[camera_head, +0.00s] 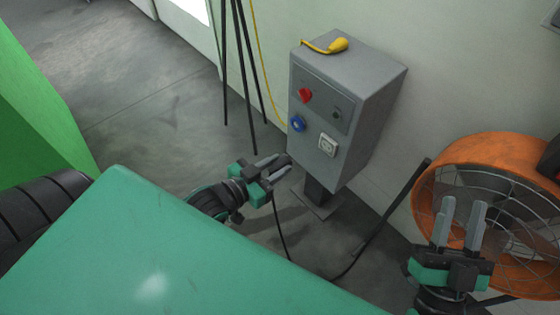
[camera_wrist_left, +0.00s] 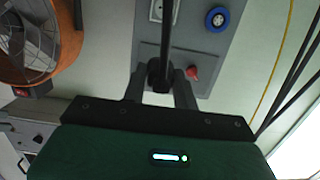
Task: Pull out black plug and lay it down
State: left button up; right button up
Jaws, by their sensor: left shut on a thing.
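My left gripper (camera_head: 277,167) is shut on the black plug (camera_wrist_left: 158,76), which shows between its fingers in the left wrist view. The black cable (camera_head: 281,222) hangs down from it towards the floor in the head view. The plug is held in the air in front of the grey control box (camera_head: 315,109), apart from it. The white socket (camera_head: 327,145) on the box front is empty. My right gripper (camera_head: 461,224) is open and empty, in front of the orange fan at the right.
An orange fan (camera_head: 433,183) stands at right. Thin black poles (camera_head: 245,70) rise behind. A green surface (camera_head: 165,245) fills the foreground.

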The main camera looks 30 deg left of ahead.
pick_arm(q)
jog(key=shift+p+v, duration=0.5)
jog(key=shift+v, duration=0.7)
jog(key=shift+f, duration=0.2)
